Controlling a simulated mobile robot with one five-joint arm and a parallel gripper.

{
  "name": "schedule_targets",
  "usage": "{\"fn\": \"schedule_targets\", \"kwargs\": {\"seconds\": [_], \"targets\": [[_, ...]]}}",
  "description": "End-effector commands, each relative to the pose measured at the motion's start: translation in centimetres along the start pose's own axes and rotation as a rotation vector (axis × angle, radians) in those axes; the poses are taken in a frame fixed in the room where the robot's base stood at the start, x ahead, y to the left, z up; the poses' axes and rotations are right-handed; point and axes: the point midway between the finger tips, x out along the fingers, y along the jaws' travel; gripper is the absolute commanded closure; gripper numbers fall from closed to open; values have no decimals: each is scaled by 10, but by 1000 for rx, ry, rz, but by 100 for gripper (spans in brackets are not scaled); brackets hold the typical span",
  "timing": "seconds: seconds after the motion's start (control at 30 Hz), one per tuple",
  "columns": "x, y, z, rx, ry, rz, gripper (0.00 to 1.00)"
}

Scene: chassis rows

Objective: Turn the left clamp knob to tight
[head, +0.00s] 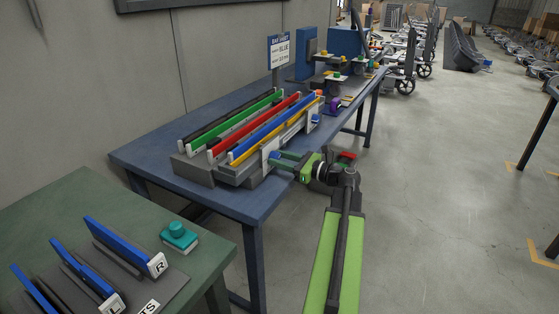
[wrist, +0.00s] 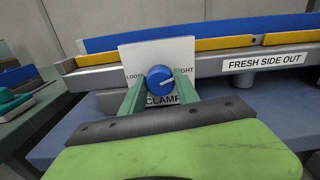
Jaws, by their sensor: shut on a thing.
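The left clamp knob (wrist: 160,77) is a round blue knob with a pale pointer line. It sits on a white plate (wrist: 143,54) lettered "CLAMP", with "LOOSE" at its left and "TIGHT" at its right, both partly hidden. The pointer line faces right and a little upward, toward the tight side. My gripper (wrist: 160,88) is shut on the knob, one green finger on each side. In the head view my gripper (head: 282,161) reaches the plate (head: 270,153) at the near end of the fixture; the knob is mostly hidden there.
The grey fixture (head: 192,170) holds coloured rails on a blue table (head: 140,157). A "FRESH SIDE OUT" label (wrist: 265,64) is right of the plate.

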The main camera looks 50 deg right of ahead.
Motion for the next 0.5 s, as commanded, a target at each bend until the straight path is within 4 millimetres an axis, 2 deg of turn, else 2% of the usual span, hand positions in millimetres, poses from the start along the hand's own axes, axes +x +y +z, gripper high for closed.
{"fn": "schedule_targets", "kwargs": {"seconds": [0.2,0.5], "targets": [[-1,1,-2,135,6,3,100],[-1,2,-2,235,7,4,100]]}}
